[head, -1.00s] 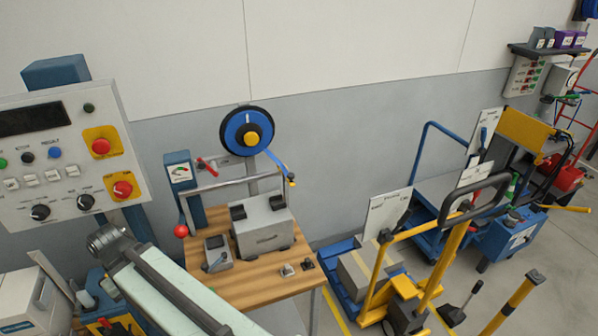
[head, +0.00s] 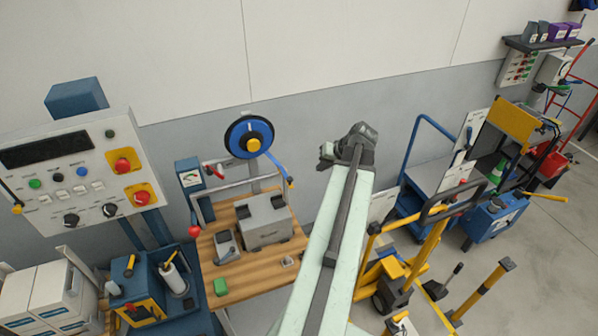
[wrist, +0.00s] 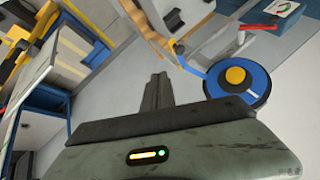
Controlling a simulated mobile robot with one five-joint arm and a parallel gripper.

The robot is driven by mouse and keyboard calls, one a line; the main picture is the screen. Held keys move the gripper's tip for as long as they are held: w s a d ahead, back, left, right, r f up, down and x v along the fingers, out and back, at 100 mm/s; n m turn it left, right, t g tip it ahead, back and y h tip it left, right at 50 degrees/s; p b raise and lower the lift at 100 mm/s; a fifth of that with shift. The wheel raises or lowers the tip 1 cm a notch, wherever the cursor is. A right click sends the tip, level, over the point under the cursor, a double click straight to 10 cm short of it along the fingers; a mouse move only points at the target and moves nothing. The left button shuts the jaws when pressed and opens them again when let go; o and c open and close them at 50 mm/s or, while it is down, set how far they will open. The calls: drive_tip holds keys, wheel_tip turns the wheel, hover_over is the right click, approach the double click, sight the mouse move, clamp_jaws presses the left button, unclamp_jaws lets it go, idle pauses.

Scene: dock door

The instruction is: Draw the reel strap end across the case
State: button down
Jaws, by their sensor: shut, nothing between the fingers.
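A blue reel (head: 262,130) with a yellow hub hangs above the bench by the wall; it also shows in the wrist view (wrist: 254,88). Its blue strap (head: 276,165) runs down to the right and ends in a small yellow tip (head: 291,183). In the wrist view the strap (wrist: 190,67) leaves the reel toward the upper left. The grey case (head: 262,225) sits on the bench below the reel. My gripper (head: 324,157) is shut and empty, right of the strap end and apart from it. Its closed fingers (wrist: 156,88) point toward the reel's side in the wrist view.
The wooden bench (head: 205,262) carries a grey device (head: 226,247) and a green block (head: 220,287). A grey rail stands behind the case, with a red-knobbed lever (head: 194,232) at left. A control panel stands at left; yellow and blue carts stand at right.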

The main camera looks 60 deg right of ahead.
drive_tip(key=shift+f, duration=0.1)
drive_tip(key=w+f+b, duration=0.8)
drive_tip(key=w+b, duration=0.1)
drive_tip(key=shift+a+f, duration=0.3)
drive_tip(key=shift+f, duration=0.1)
